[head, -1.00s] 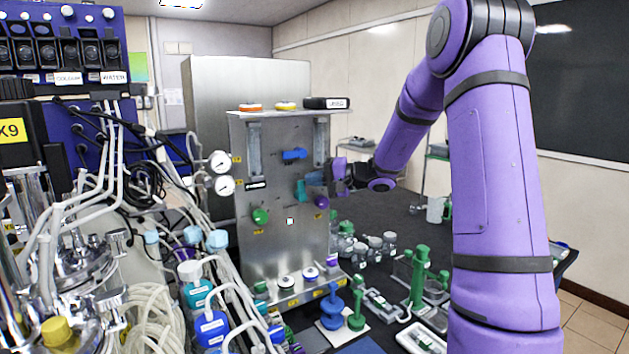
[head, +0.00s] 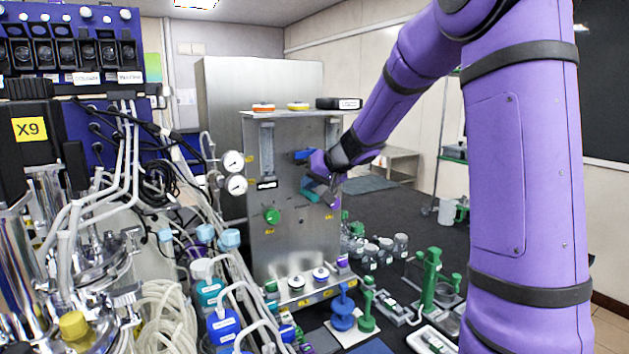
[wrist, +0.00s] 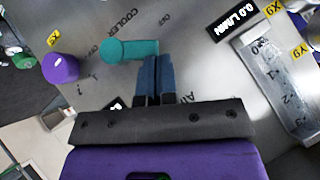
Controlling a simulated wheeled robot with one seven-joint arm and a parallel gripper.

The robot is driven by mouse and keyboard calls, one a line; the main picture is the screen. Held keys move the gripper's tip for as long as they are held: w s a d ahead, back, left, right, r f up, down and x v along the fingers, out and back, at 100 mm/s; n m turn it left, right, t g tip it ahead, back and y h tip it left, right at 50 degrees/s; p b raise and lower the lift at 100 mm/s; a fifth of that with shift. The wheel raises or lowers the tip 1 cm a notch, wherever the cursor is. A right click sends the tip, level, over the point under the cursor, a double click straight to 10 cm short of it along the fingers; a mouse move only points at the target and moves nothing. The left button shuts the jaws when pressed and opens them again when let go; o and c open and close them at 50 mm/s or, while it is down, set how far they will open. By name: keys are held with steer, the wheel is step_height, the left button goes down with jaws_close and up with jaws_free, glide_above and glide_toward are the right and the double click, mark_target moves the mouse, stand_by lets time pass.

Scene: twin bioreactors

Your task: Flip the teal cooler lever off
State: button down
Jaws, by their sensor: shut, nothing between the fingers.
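The teal cooler lever (head: 309,189) sits on the upright steel panel (head: 285,240), partly behind my gripper (head: 331,188) in the head view. In the wrist view, the teal lever (wrist: 131,49) has a round hub at its left, and its bar points right. "COOLER" and "OFF" lettering is printed on the panel around it. My gripper (wrist: 157,66) is shut and empty, its two blue fingers side by side. The fingertips are right at the free end of the bar; I cannot tell whether they touch it.
A purple knob (wrist: 61,68) is left of the lever in the wrist view. A blue lever (head: 301,155) is above it and a green knob (head: 272,216) lower left in the head view. Gauges (head: 235,185) and tubing crowd the panel's left. Bottles and stands cover the bench in front.

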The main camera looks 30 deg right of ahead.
mark_target(300, 191)
steer(key=a+h, duration=0.1)
steer(key=f+n+h, duration=0.1)
steer(key=shift+a+n+h, duration=0.3)
steer(key=shift+a, duration=0.1)
steer(key=shift+a+f, duration=0.35)
steer(key=shift+f, duration=0.25)
stand_by(0.3)
